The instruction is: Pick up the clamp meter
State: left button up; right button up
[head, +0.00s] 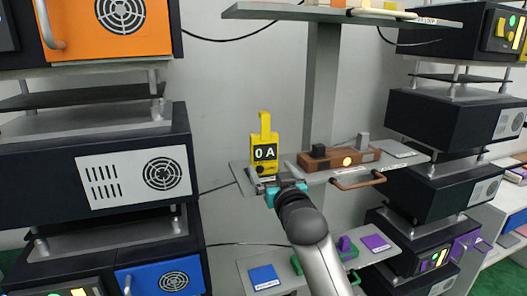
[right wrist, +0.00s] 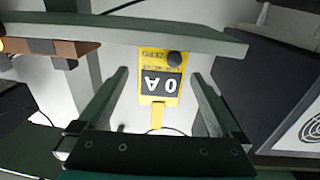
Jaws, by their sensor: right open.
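The clamp meter (head: 264,150) is yellow with a black display reading "0 A" and a hooked top. It stands upright at the left end of the middle grey shelf (head: 400,163). My right gripper (head: 275,180) is in front of its base, with its arm coming up from below. In the right wrist view, which is upside down, the clamp meter (right wrist: 158,85) shows between the two spread fingers of the right gripper (right wrist: 160,74). The fingers stand apart from its sides, and the gripper is open and empty. My left gripper is not in view.
A brown box (head: 345,160) with knobs and a lit button sits on the shelf right of the meter. Another shelf (head: 340,13) hangs above. Black equipment stacks stand left (head: 100,165) and right (head: 440,120). A lower shelf holds a blue block (head: 264,277) and purple parts.

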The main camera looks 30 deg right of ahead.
aim_at(265, 161)
jog(key=x, duration=0.3)
jog(key=shift+w+d, duration=0.15)
jog(key=shift+w, duration=0.15)
jog(key=shift+r+p+x, duration=0.15)
jog(key=shift+p+x, duration=0.15)
jog(key=shift+x, duration=0.7)
jog(key=shift+r+p+x, duration=0.1)
jog(key=shift+p+x, duration=0.15)
jog(key=shift+x, duration=0.7)
jog(key=shift+w+f, duration=0.1)
jog(key=shift+w, duration=0.65)
jog(key=c, duration=1.3)
